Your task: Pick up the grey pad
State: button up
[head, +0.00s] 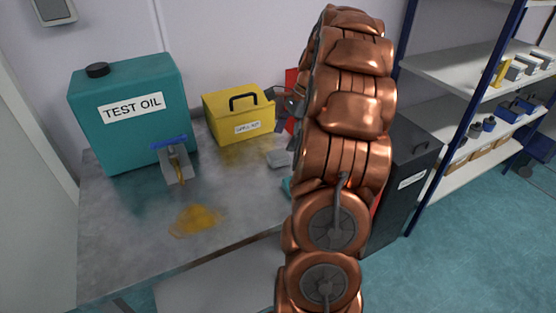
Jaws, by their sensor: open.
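The grey pad (279,158) is a small, light grey piece lying flat on the metal bench (125,215), just left of my copper arm. My gripper (284,106) shows partly at the left edge of my arm, above the pad in the picture and beside the yellow box. It is open and apart from the pad. Much of it is hidden behind my arm.
A teal TEST OIL can (130,125) with a tap (174,162) stands left, near a yellow oil puddle (197,220). A yellow box (238,117) stands at the back. A dark bin (405,175) and shelves (455,75) are right.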

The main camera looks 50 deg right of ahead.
aim_at(275, 154)
jog(key=shift+w+p+x, duration=0.1)
jog(key=shift+p+x, duration=0.4)
jog(key=shift+x, duration=1.3)
jog(key=shift+w+p+x, duration=0.15)
jog(key=shift+p+x, duration=0.35)
jog(key=shift+x, duration=1.3)
jog(key=shift+c, duration=0.2)
jog(key=shift+r, duration=0.1)
jog(key=c, duration=1)
